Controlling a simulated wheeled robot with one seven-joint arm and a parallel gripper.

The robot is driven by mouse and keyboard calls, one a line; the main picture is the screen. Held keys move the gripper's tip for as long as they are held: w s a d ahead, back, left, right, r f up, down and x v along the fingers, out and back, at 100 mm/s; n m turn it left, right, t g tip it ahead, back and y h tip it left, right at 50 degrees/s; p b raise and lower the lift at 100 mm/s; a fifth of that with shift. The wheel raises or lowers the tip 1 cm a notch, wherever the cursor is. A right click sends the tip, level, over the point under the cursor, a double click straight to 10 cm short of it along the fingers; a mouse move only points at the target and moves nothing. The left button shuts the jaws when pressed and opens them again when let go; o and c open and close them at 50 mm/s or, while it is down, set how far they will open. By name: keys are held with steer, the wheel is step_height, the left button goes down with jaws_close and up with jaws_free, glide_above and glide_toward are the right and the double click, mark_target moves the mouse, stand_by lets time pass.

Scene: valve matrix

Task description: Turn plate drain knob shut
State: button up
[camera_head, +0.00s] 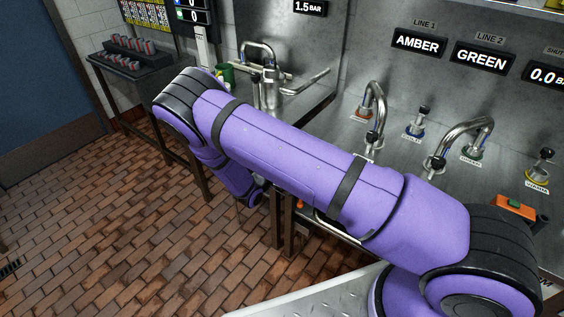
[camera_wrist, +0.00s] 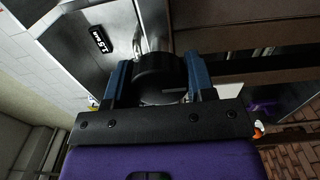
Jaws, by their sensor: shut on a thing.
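A black round knob (camera_wrist: 160,72) fills the middle of the wrist view, with a pale mark low on its face. I take it to be the plate drain knob, but no label on it is readable. My gripper (camera_wrist: 159,80) has its two blue fingers on either side of the knob and is shut on it. How far the knob is turned cannot be told. In the head view my purple arm covers the front of the counter, and the knob and gripper fingers are hidden.
A steel counter (camera_head: 400,155) carries several curved taps and small valves at right. An orange box with a green button (camera_head: 514,206) sits near its right edge. A rack of cans (camera_head: 130,52) stands at the far left. The brick floor (camera_head: 130,220) is open at left.

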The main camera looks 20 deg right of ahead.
stand_by(0.4)
steer(key=o, duration=0.9)
steer(key=shift+s+a, duration=0.1)
steer(key=v, duration=1)
steer(key=shift+s+a, duration=0.2)
steer(key=shift+a, duration=0.05)
